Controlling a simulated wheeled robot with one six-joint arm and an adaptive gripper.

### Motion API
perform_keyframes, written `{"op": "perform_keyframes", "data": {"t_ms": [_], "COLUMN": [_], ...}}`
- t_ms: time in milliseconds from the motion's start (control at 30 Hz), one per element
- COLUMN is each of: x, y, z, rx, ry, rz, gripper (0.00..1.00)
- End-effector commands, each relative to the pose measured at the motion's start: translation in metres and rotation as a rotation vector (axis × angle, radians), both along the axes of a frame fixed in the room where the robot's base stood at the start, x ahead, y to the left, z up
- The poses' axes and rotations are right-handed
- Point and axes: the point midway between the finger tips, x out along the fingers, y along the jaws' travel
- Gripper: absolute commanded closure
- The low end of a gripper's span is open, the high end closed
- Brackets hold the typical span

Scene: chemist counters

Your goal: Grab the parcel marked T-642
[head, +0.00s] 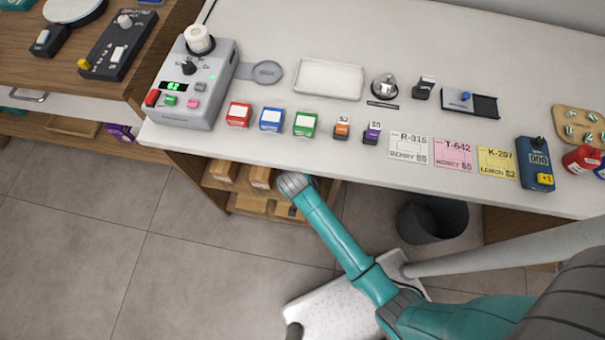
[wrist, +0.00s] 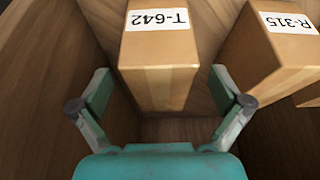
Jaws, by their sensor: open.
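The parcel marked T-642 (wrist: 160,62) is a brown cardboard box with a white label on top, in the middle of the wrist view. It stands in a wooden compartment. My gripper (wrist: 163,95) is open, with one finger on each side of the parcel's near end. In the head view my arm reaches to the shelf under the counter, and the gripper's fingers are hidden there. A pink card reading T-642 (head: 454,154) lies on the counter.
A parcel marked R-315 (wrist: 272,55) stands close on the right. A wooden wall (wrist: 40,80) is on the left. In the head view, the white counter (head: 300,150) overhangs the shelf of parcels (head: 224,172). A dark bin (head: 432,217) stands under the counter.

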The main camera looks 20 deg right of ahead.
Motion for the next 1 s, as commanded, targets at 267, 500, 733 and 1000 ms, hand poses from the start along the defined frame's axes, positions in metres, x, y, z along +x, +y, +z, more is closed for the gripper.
{"op": "perform_keyframes", "data": {"t_ms": [267, 500, 733, 1000], "x": [0.027, 0.041, 0.043, 0.043], "y": [-0.018, -0.028, -0.029, -0.029], "z": [0.0, -0.022, -0.028, -0.028], "rx": [0.002, 0.0, 0.0, 0.0], "ry": [0.0, 0.002, 0.0, 0.001], "rz": [-0.003, 0.001, 0.001, 0.001], "gripper": [0.0, 0.0, 0.0, 0.0]}}
